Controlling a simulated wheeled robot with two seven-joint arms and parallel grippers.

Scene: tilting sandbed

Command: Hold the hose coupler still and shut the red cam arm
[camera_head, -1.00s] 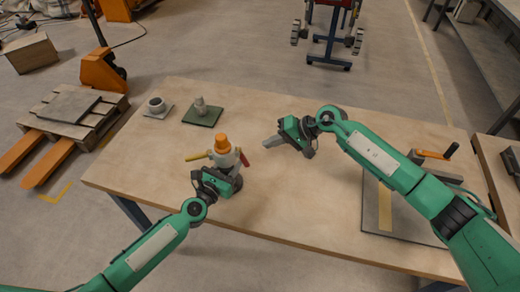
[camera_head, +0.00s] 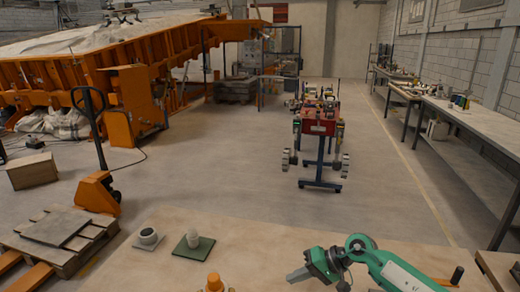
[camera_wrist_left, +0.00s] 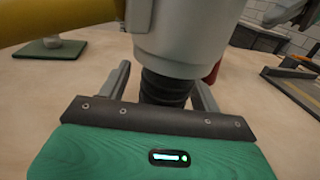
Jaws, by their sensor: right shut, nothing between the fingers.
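The hose coupler shows only its orange top (camera_head: 214,282) at the bottom edge of the head view. In the left wrist view its pale grey body (camera_wrist_left: 180,35) fills the top middle, above a black ribbed section (camera_wrist_left: 166,88). A yellow arm (camera_wrist_left: 55,18) sticks out left; a bit of the red cam arm (camera_wrist_left: 212,73) shows at right. My left gripper (camera_wrist_left: 163,85) has a finger on either side of the coupler; its fingertips are partly hidden and contact is unclear. My right gripper (camera_head: 292,276) is shut and empty, right of the orange top and apart from it.
On the table (camera_head: 250,240), a grey ring fitting (camera_head: 148,236) and a green plate (camera_head: 193,247) with a grey fitting lie at back left. A handle with an orange bar (camera_head: 443,281) lies right of my right arm. The table between coupler and right gripper is clear.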

